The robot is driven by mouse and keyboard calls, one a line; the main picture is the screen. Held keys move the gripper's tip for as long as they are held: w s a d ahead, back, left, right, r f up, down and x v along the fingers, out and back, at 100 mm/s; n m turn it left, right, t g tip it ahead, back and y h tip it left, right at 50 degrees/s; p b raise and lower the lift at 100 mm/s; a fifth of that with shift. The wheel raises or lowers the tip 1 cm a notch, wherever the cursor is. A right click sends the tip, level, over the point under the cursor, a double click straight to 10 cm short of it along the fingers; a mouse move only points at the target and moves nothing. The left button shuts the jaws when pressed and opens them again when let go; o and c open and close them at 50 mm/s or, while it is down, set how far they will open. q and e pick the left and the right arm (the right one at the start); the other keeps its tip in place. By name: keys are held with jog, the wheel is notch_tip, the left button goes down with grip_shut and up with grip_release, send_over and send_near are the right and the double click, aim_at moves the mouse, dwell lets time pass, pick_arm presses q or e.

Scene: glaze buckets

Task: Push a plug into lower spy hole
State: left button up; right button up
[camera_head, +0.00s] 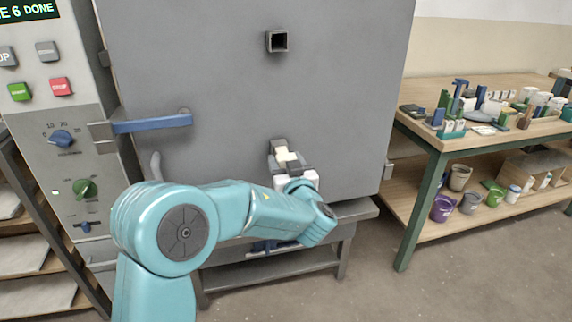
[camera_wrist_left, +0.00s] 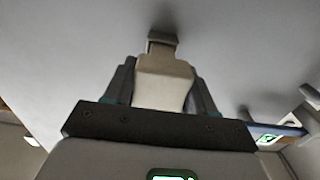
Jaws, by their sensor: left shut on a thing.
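A grey kiln door (camera_head: 225,85) fills the middle of the head view. The upper spy hole (camera_head: 277,41) is a square, dark, open socket. The lower spy hole's frame (camera_head: 279,145) shows just beyond my left gripper (camera_head: 288,162). That gripper is shut on a cream plug (camera_head: 286,157). In the left wrist view the plug (camera_wrist_left: 163,80) sits between the two dark fingers, its far end at the small square frame (camera_wrist_left: 162,37) on the door. How deep the plug is in the hole I cannot tell. My right gripper is not in view.
A blue door handle (camera_head: 152,123) sticks out at the left of the door. A control panel (camera_head: 60,130) stands further left. A wooden workbench (camera_head: 480,120) with tools is at the right, with several buckets on its lower shelf.

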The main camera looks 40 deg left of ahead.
aim_at(281, 153)
pick_arm(q)
jog(key=shift+w+a+b, duration=0.3)
jog(key=shift+a+b, duration=0.05)
jog(key=shift+b, duration=0.15)
jog(key=shift+w+a+b, duration=0.35)
jog(key=shift+a, duration=0.05)
jog(key=shift+w+a+b, duration=0.4)
jog(key=shift+a+b, duration=0.1)
jog(key=shift+b, duration=0.35)
dwell(0.3)
jog(key=shift+w+a+b, duration=0.3)
jog(key=shift+a+b, duration=0.05)
jog(key=shift+b, duration=0.5)
jog(key=o, duration=1.4)
